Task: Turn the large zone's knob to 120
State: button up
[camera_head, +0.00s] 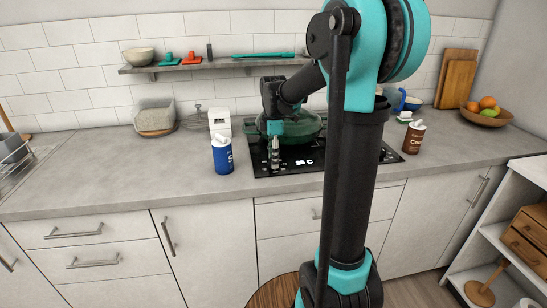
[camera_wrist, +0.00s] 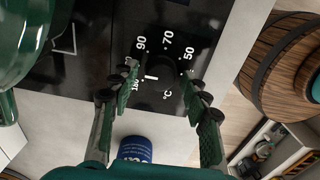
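The black cooktop (camera_head: 371,151) is set into the counter, and it fills the upper part of the wrist view (camera_wrist: 98,50). A dark round knob (camera_wrist: 163,72) with a short white mark lies on its control strip. White numbers 90, 70 and 50 and a °C sign surround it; a further number near the left fingertip is partly covered. My gripper (camera_wrist: 160,80) is open, with one fingertip on each side of the knob; I cannot tell whether they touch it. In the head view my gripper (camera_head: 275,155) points down at the cooktop's front left, hiding the knob.
A green pot (camera_head: 302,127) stands on the cooktop just behind my gripper. A blue canister (camera_head: 222,157) stands close on the left. A brown canister (camera_head: 414,138) is on the right. A wooden barrel (camera_head: 276,292) stands on the floor in front.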

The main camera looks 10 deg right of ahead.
jog(key=shift+r, duration=0.1)
notch_tip(320, 180, up, 12)
dwell(0.7)
